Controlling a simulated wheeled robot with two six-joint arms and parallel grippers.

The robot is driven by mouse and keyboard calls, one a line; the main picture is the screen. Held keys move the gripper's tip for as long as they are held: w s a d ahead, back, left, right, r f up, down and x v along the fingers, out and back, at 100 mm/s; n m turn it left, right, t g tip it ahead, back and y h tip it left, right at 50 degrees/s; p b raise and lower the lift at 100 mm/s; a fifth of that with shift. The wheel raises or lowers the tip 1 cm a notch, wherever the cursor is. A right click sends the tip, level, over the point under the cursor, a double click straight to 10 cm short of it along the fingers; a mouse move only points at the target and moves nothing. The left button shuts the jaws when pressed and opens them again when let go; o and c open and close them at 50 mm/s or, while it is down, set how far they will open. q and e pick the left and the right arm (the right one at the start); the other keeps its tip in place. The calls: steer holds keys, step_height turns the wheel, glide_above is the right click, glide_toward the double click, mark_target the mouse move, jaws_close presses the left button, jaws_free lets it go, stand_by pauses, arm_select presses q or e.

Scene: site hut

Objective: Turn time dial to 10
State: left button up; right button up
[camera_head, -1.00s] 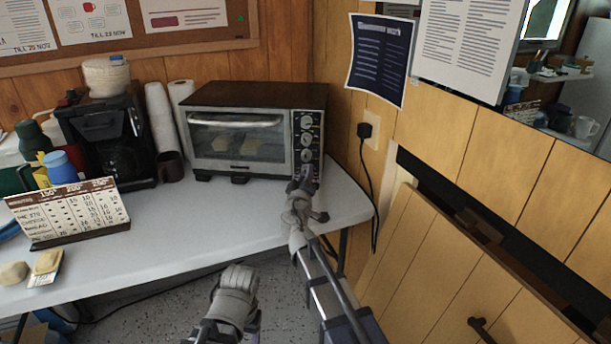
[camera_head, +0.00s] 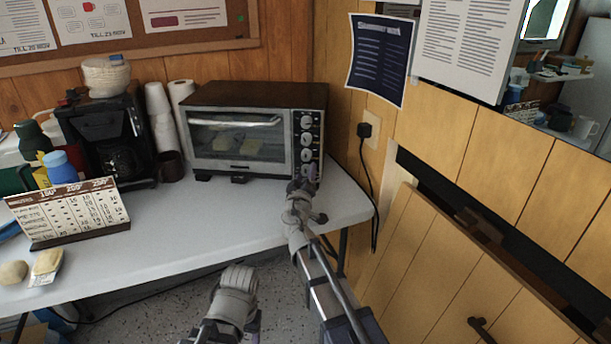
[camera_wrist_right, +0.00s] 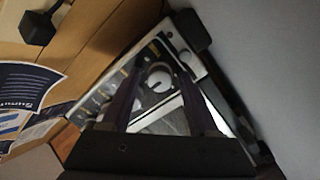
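The toaster oven (camera_head: 252,97) stands at the back right of the white table. Its right-hand panel carries a column of round dials, the top dial (camera_head: 306,122) and others below it. My right gripper (camera_head: 306,178) is at the lowest part of this panel and partly covers the bottom dial (camera_head: 309,168). In the right wrist view a round dial (camera_wrist_right: 158,79) shows between the two dark fingers of the right gripper (camera_wrist_right: 163,92), which stand apart. Whether they touch it I cannot tell. Dial labels are too small to read. My left arm is at bottom centre; its fingers do not show.
A menu-like board (camera_head: 72,212) with temperature columns stands on the white table (camera_head: 180,225). A coffee maker (camera_head: 108,135) and stacked cups (camera_head: 160,115) are left of the oven. A plug and cable (camera_head: 364,131) hang on the wooden wall right of the oven.

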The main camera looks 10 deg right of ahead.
steer(key=shift+o, duration=0.2)
steer(key=v, duration=0.8)
steer(key=shift+w, duration=0.1)
